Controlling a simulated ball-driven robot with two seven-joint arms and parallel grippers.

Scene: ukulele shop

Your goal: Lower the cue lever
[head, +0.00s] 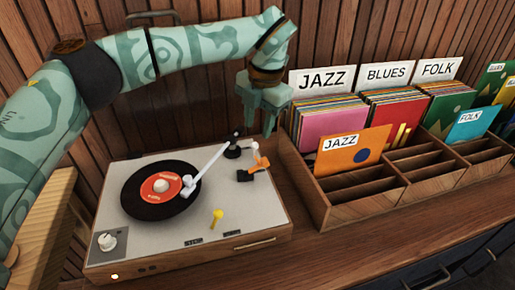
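A record player (250,218) stands on the wooden counter with a black record (141,202) with a red label on its platter. The white tonearm (212,159) reaches from its dark pivot at the back right to over the record, its head near the label. A small orange lever (261,162) stands up from a black mount right of the pivot; it looks like the cue lever. A yellow lever (217,214) sits nearer the front. My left gripper (259,132) points down above the back right corner, over the orange lever, apart from it. It looks open and empty. My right gripper is out of view.
A wooden crate (365,208) with record sleeves and JAZZ, BLUES and FOLK dividers stands close to the right of the player. An orange JAZZ sleeve (352,152) leans in its front. A slatted wall (205,120) rises behind. The counter's front strip (330,245) is clear.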

